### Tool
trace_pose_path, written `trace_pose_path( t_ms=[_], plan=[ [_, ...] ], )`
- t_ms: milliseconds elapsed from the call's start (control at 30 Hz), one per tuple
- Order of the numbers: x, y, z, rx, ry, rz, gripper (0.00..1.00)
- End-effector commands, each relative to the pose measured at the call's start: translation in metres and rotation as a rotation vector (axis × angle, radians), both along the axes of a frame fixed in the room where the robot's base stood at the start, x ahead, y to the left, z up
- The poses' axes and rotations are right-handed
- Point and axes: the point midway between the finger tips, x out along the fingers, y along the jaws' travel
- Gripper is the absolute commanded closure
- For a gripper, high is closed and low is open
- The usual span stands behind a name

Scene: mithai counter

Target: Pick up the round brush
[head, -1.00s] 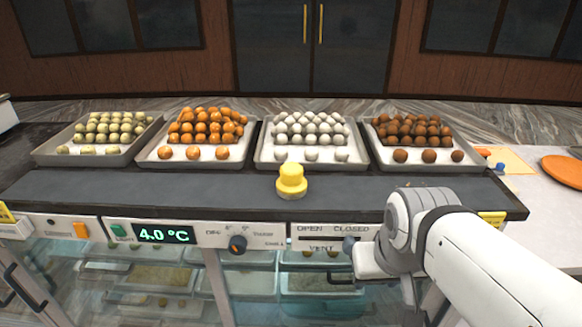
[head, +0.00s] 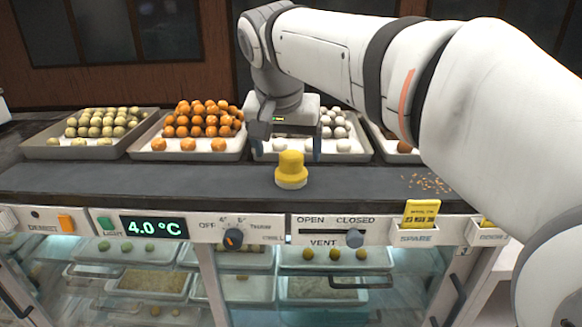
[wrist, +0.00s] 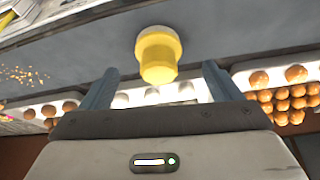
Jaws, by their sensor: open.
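The round brush (head: 291,171) has a yellow knob on a paler base and stands upright on the dark counter ledge in front of the trays. In the wrist view the brush (wrist: 157,55) shows beyond the fingertips, roughly midway between them. My gripper (head: 287,152) is open and empty, behind and slightly above the brush in the head view, over the front of the tray of white sweets. The fingers (wrist: 157,78) do not appear to touch the brush. The brush's underside is hidden.
Trays of green sweets (head: 60,153), orange sweets (head: 158,157) and white sweets (head: 362,153) line the back of the ledge; my arm hides much of the brown ones. Crumbs (head: 428,183) lie at the right. The dark ledge (head: 130,182) is clear left of the brush.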

Motion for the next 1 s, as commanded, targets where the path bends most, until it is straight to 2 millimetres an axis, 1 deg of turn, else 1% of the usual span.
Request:
trace_pose_path(
  t_ms=[167, 300, 400, 500, 700, 767, 1000],
  plan=[
    [0.009, -0.003, -0.018, -0.001, 0.002, 0.000, 0.16],
    [0.020, -0.007, -0.037, -0.001, 0.004, 0.000, 0.16],
    [0.024, -0.007, -0.049, -0.001, 0.002, 0.001, 0.16],
    [0.026, -0.007, -0.055, 0.000, 0.000, 0.002, 0.16],
    [0.026, -0.007, -0.055, 0.001, -0.001, 0.003, 0.16],
    [0.026, -0.007, -0.055, 0.001, -0.001, 0.003, 0.19],
    [0.026, -0.007, -0.055, 0.001, 0.000, 0.003, 0.39]
  ],
)
